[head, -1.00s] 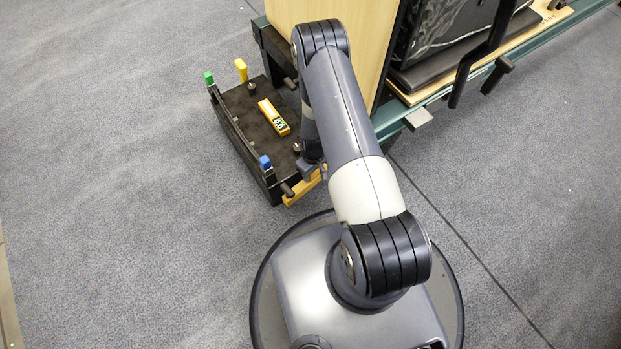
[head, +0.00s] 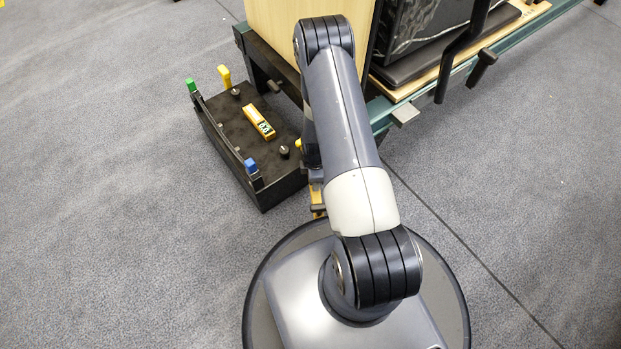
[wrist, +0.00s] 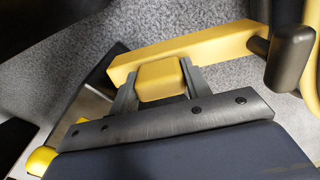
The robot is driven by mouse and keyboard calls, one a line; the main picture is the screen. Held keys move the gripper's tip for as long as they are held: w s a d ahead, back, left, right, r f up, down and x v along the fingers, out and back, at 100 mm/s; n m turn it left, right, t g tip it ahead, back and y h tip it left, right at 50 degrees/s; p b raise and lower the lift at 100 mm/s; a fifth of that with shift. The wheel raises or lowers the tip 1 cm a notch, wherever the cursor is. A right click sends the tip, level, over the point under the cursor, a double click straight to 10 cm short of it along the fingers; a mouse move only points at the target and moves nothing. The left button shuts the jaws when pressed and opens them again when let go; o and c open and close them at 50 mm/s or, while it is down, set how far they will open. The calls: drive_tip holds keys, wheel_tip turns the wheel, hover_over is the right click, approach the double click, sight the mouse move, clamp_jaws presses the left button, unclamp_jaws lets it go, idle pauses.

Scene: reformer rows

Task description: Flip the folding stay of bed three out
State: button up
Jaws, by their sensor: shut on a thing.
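The folding stay (wrist: 205,46) is a yellow bar with a dark rounded knob (wrist: 291,52) at its right end in the wrist view. A yellow block (wrist: 160,80) stands off its near side. My gripper (wrist: 162,82) is shut on this block, one grey finger on each side. In the head view part of the yellow stay (head: 318,198) shows below my forearm, pointing toward my base. My arm hides most of the gripper and the stay's pivot there.
A black box-like platform (head: 228,130) with green, yellow and blue pegs stands left of my arm. A yellow device (head: 259,122) lies on it. A wooden panel (head: 275,30) and a green rail (head: 500,42) are beyond. Open grey carpet lies left and right.

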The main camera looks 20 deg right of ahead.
drive_tip(key=shift+d+n, duration=0.55)
drive_tip(key=shift+n, duration=0.65)
drive_tip(key=shift+b, duration=0.3)
drive_tip(key=o, duration=1.4)
drive_tip(key=shift+r, duration=0.1)
wheel_tip(320, 180, up, 11)
drive_tip(key=p, duration=0.4)
drive_tip(key=shift+f, duration=0.2)
drive_tip(key=shift+c, duration=0.6)
